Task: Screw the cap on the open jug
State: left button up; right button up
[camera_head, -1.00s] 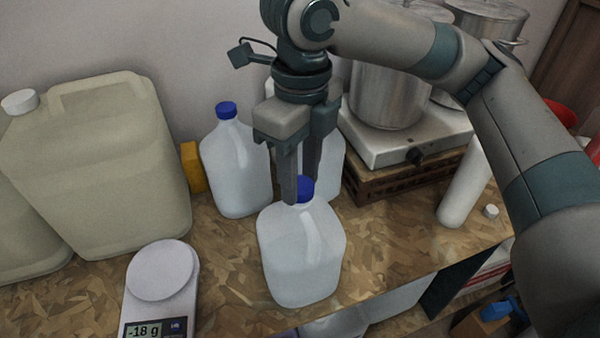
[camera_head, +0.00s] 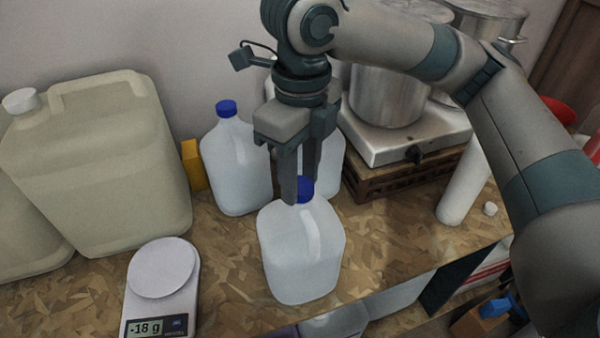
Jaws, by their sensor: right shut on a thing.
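The front jug (camera_head: 301,255) is a translucent white jug standing upright on the wood-chip board worktop, near its front edge. A blue cap (camera_head: 306,188) sits at the top of its neck. My right gripper (camera_head: 304,192) points straight down over this jug and is shut on the blue cap. One finger hides part of the cap, so I cannot see the thread or how far down the cap sits. My left gripper is not in view.
A blue-capped jug (camera_head: 236,165) stands behind to the left, and another jug is partly hidden behind my gripper. A large beige canister (camera_head: 100,170) and a scale (camera_head: 162,280) reading -18 g are at left. A hotplate (camera_head: 400,140) with a pot stands at back right.

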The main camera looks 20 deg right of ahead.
jog(key=shift+m+p, duration=1.6)
jog(key=shift+m, duration=0.1)
jog(key=shift+m+p, duration=0.65)
jog(key=shift+m, duration=0.45)
jog(key=shift+f, duration=0.1)
jog(key=shift+p, duration=0.3)
jog(key=shift+m+p, duration=1.4)
jog(key=shift+m, duration=1.5)
jog(key=shift+m, duration=0.3)
